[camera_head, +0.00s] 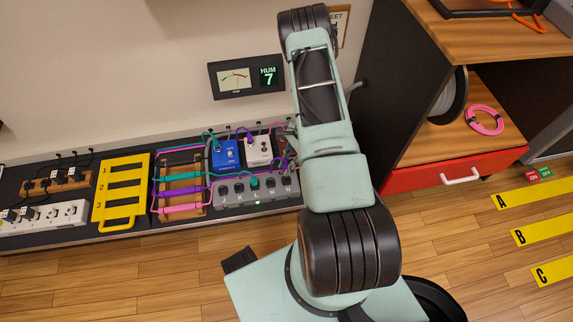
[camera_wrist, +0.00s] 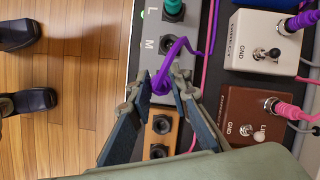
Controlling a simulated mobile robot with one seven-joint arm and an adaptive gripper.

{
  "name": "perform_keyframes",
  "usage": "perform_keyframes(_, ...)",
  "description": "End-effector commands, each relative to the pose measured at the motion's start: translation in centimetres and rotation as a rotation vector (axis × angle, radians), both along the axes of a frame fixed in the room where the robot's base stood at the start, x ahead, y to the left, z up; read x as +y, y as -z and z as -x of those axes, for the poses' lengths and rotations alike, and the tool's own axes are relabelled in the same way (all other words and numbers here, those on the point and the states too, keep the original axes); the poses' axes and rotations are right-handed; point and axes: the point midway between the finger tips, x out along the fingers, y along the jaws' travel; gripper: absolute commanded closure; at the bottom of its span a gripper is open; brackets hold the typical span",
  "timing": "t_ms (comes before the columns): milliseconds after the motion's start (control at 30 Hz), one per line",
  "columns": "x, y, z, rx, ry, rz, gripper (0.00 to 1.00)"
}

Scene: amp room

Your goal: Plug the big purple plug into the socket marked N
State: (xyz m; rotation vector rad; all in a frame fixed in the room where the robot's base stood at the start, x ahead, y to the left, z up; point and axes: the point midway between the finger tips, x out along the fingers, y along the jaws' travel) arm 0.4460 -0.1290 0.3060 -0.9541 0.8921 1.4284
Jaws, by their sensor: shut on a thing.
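In the wrist view my gripper (camera_wrist: 160,84) is shut on the big purple plug (camera_wrist: 161,83); its purple cable (camera_wrist: 184,44) bends up and to the right. The plug is over the grey socket panel's end, just past the empty socket M (camera_wrist: 168,46). Socket N is hidden under the plug and fingers there. I cannot tell whether the plug is in a hole or above it. In the head view the grey panel (camera_head: 225,204) shows letters J to N, and my arm hides the gripper. A teal plug (camera_wrist: 173,10) is in socket L.
A wooden block with sockets (camera_wrist: 160,126) adjoins the panel below the plug. White (camera_wrist: 262,40) and brown (camera_wrist: 253,110) pedals stand close to the right, with pink and purple cables. A yellow rack (camera_head: 121,190) and a red drawer (camera_head: 455,171) are farther off.

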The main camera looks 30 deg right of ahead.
Motion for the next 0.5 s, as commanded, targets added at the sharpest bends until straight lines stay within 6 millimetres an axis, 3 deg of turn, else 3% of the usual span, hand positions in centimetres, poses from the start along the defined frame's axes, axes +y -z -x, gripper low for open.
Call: perform_keyframes(500, 0.0, 2.8, 0.0, 0.0, -0.001, 0.0, 1.0)
